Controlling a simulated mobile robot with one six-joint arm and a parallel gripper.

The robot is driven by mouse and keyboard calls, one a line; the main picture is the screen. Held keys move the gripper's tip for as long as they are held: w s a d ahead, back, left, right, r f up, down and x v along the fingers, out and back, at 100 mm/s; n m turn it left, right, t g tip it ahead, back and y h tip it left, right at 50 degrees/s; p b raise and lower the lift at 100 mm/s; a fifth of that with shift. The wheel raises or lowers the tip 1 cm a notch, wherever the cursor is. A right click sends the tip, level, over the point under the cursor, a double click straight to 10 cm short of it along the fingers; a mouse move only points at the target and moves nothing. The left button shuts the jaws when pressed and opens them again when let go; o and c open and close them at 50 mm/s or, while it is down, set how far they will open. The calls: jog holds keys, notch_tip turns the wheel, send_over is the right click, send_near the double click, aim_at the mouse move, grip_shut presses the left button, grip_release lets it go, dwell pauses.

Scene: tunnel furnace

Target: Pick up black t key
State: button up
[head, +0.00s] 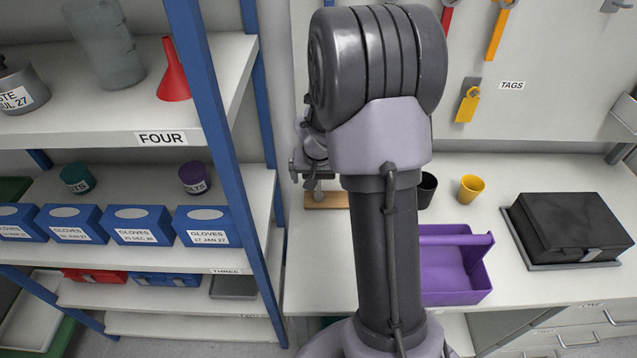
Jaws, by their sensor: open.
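I cannot make out a black T key anywhere in the head view; my arm covers the middle of the workbench. My gripper (312,178) shows only in part, to the left of my arm's large dark joint. It points down over a small wooden block (326,201) on the bench. A short grey shape stands between the gripper and the block, and I cannot tell what it is. The jaws are open, and I see nothing held in them.
A purple tray (473,297), a black cup (427,190), a yellow cup (471,188) and a black case (569,227) stand on the bench. A blue-framed shelf (212,120) with glove boxes is close on the left. A tool board (560,90) rises behind.

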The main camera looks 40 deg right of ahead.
jog(key=shift+w+d+f, duration=0.15)
jog(key=shift+w+f, duration=0.05)
jog(key=shift+f, duration=0.25)
jog(key=shift+r, duration=0.2)
jog(key=shift+c, duration=0.7)
jog(key=c, duration=1.6)
notch_tip(320, 180, up, 10)
jog(key=p, duration=0.4)
jog(key=shift+r+p, duration=1.4)
jog(key=shift+r, duration=0.6)
